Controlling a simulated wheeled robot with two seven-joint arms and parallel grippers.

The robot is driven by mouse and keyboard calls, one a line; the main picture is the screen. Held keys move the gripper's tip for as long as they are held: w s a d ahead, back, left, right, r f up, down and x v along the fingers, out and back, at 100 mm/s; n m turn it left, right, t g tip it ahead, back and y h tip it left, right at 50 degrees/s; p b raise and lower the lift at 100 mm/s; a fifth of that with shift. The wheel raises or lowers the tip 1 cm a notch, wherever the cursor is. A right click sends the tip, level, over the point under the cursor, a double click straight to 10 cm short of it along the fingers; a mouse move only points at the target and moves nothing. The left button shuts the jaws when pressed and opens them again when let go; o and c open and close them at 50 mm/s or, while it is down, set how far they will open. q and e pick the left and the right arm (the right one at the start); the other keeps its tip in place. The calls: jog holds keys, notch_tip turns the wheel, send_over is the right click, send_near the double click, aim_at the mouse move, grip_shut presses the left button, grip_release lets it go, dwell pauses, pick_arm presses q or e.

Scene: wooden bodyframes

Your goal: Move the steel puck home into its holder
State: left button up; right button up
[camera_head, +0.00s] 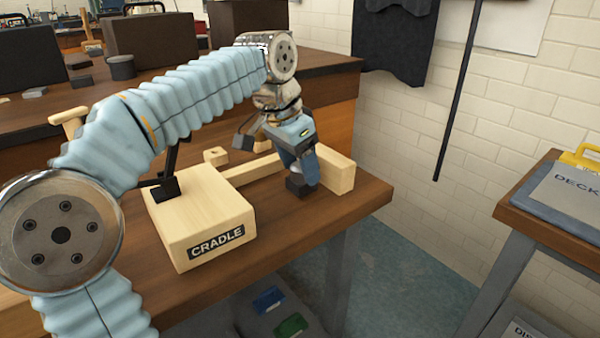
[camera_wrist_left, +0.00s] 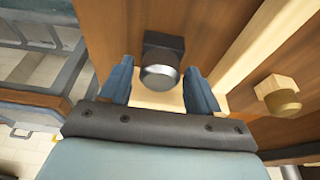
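The steel puck (camera_wrist_left: 160,77) is a short shiny cylinder on a dark block (camera_wrist_left: 163,45) in the left wrist view. My left gripper (camera_wrist_left: 158,88) is open, with one blue finger on each side of the puck and small gaps showing. In the head view my left gripper (camera_head: 301,165) points down at the same dark block (camera_head: 299,187), near the table's right end; the fingers hide most of the puck there. A pale wooden block marked CRADLE (camera_head: 214,238) stands at the front of the table. My right gripper is not in view.
A pale wooden beam (camera_head: 338,176) lies close beside the left gripper. A dark upright piece (camera_head: 166,190) stands on the cradle block. A wooden block with a brass knob (camera_wrist_left: 281,100) lies nearby. The table's front edge is close; a second table (camera_head: 560,215) stands right.

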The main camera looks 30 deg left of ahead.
aim_at(299, 165)
pick_arm(q)
jog(key=c, duration=0.9)
jog(key=shift+r, duration=0.1)
jog(key=shift+r+p, duration=0.6)
jog(key=shift+p, duration=0.15)
jog(key=shift+r+p, duration=1.35)
jog(key=shift+r, duration=0.15)
